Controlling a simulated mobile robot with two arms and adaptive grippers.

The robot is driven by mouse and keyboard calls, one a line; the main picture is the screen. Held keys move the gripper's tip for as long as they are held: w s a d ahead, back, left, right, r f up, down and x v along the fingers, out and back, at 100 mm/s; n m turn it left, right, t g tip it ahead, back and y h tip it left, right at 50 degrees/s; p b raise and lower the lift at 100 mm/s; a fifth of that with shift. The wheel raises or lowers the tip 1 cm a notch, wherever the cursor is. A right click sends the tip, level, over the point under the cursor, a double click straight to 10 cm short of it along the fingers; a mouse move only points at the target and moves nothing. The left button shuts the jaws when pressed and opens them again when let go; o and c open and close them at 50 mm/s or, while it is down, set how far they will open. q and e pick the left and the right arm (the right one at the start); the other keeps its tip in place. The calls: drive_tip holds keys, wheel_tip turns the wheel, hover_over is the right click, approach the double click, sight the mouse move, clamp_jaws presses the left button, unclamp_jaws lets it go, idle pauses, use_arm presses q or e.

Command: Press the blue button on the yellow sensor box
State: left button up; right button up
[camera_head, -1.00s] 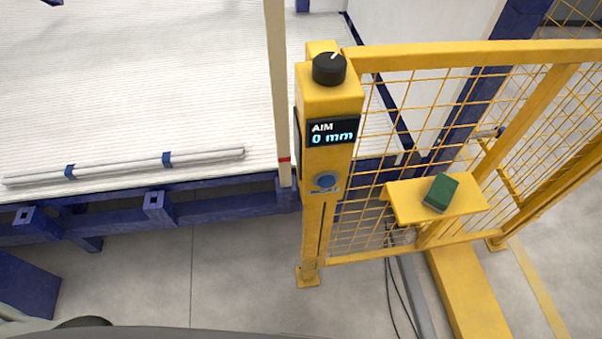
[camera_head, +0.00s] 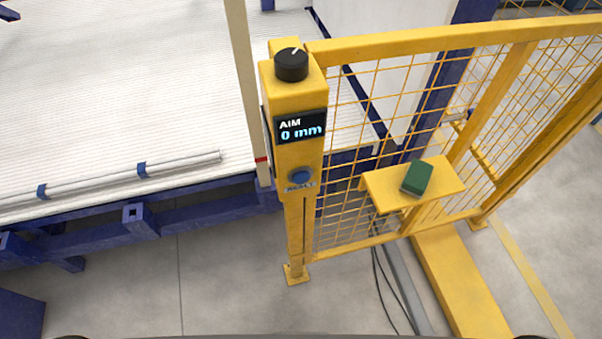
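The yellow sensor box (camera_head: 291,148) stands upright on a post at the corner of the yellow fence. It has a black knob (camera_head: 291,65) on top and a dark display (camera_head: 300,128) reading "AIM 0 mm". The blue button (camera_head: 300,176) is on its front face below the display, above a "RESET" label. Nothing touches the button. Neither of my grippers shows in the head view.
A yellow mesh fence (camera_head: 430,45) runs right from the box. A yellow shelf (camera_head: 440,190) holds a green block (camera_head: 416,178). A white ribbed table (camera_head: 110,90) with blue frame bears a grey pipe (camera_head: 90,182). The floor (camera_head: 230,270) before the post is clear; cables lie right.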

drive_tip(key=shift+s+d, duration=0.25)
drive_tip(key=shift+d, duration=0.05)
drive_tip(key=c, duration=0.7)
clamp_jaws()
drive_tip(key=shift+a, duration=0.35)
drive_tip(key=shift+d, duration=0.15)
